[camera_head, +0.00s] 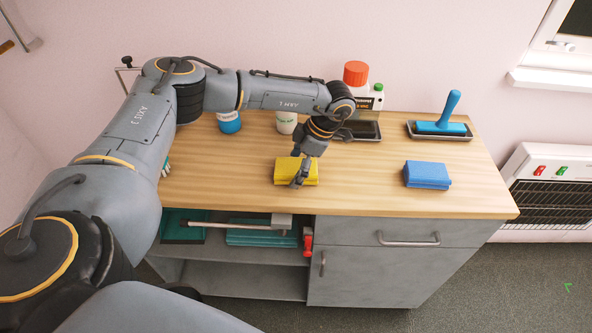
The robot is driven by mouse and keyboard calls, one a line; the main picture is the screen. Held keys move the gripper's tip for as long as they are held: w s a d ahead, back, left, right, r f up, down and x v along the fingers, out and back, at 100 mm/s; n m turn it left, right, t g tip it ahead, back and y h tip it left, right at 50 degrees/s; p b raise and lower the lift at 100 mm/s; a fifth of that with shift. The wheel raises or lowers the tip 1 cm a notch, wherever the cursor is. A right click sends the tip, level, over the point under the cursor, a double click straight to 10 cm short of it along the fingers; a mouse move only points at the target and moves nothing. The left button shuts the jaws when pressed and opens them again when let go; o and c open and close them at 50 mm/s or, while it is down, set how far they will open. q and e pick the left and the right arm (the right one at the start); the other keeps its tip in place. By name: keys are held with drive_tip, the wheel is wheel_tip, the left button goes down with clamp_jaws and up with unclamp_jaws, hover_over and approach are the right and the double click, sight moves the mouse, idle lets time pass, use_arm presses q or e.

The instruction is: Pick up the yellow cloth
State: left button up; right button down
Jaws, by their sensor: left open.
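The yellow cloth (285,171) looks like a folded or block-shaped pad and lies on the wooden counter top, left of its middle near the front. My left gripper (298,172) is open and reaches down right at the cloth, with its fingers in front of and over it. Part of the cloth is hidden behind the fingers. I cannot tell whether the fingers touch it. My right gripper is not in view.
A blue sponge-like block (427,175) lies to the right on the counter (365,190). Behind stand a bottle with a red cap (355,73), a white jar (286,122), a blue-labelled container (229,122) and a tray with a blue-handled tool (446,112). The counter between the blocks is clear.

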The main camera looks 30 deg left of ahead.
sight(292, 166)
use_arm(q)
drive_tip(key=shift+f, duration=0.1)
idle(0.3)
drive_tip(key=c, duration=1.2)
drive_tip(key=shift+c, duration=0.2)
drive_tip(key=shift+r, duration=0.45)
wheel_tip(292, 166, up, 3)
drive_tip(key=shift+d+f+b, duration=0.1)
drive_tip(key=shift+f+b, duration=0.05)
drive_tip(key=shift+b, duration=0.7)
drive_tip(key=s+d+r+b, duration=0.2)
drive_tip(key=s+d+r, duration=0.7)
drive_tip(key=d+r, duration=0.1)
drive_tip(key=shift+s+b, duration=0.3)
drive_tip(key=shift+b, duration=0.05)
